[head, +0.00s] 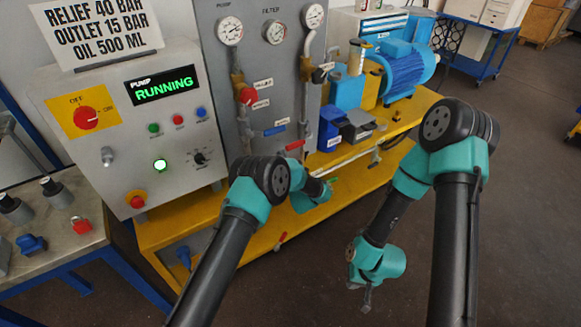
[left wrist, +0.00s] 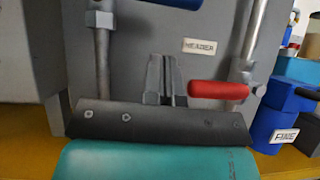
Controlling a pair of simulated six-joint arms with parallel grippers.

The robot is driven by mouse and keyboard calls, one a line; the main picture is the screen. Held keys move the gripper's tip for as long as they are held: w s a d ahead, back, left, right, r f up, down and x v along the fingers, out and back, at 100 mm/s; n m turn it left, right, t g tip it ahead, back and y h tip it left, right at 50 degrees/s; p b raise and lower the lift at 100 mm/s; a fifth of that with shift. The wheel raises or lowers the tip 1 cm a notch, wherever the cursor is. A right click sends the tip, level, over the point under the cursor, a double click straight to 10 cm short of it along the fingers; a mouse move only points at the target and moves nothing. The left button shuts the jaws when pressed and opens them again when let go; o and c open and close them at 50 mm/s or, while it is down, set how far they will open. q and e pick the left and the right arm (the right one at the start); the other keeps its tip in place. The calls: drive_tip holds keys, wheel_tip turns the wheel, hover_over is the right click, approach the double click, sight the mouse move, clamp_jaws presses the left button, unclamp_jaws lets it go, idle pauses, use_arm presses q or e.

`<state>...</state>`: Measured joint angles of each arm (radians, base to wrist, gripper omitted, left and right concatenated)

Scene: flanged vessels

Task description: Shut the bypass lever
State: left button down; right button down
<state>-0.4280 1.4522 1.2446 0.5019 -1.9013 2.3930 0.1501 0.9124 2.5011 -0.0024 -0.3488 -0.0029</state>
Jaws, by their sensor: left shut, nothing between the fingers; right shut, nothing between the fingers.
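On the grey panel (head: 232,65) a blue lever (head: 274,131) and a red lever (head: 295,144) both lie roughly sideways. I cannot read which one is labelled bypass. In the left wrist view the red lever (left wrist: 218,90) is just right of my left gripper (left wrist: 166,62), and the blue lever (left wrist: 178,3) is cut off at the top edge. A label above the red lever reads HEADER. My left gripper is shut and empty, facing the panel; its fingers are mostly hidden in the head view. My right gripper (head: 367,300) is shut and empty, hanging low over the floor.
A control box (head: 125,125) with a RUNNING display stands left of the panel. A red-handled valve (head: 248,95) sits on the panel's pipework. Blue containers (head: 330,128) and a blue motor (head: 405,70) stand right on the yellow base (head: 410,105). The floor at right is open.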

sight(268, 132)
use_arm(q)
drive_tip(key=r, duration=0.1)
drive_tip(key=w+r, duration=0.1)
drive_tip(key=r, duration=0.1)
drive_tip(key=w+a+r, duration=0.1)
drive_tip(key=r, duration=0.1)
drive_tip(key=shift+w, duration=0.15)
drive_tip(key=shift+d+r, duration=0.1)
drive_tip(key=shift+d, duration=0.05)
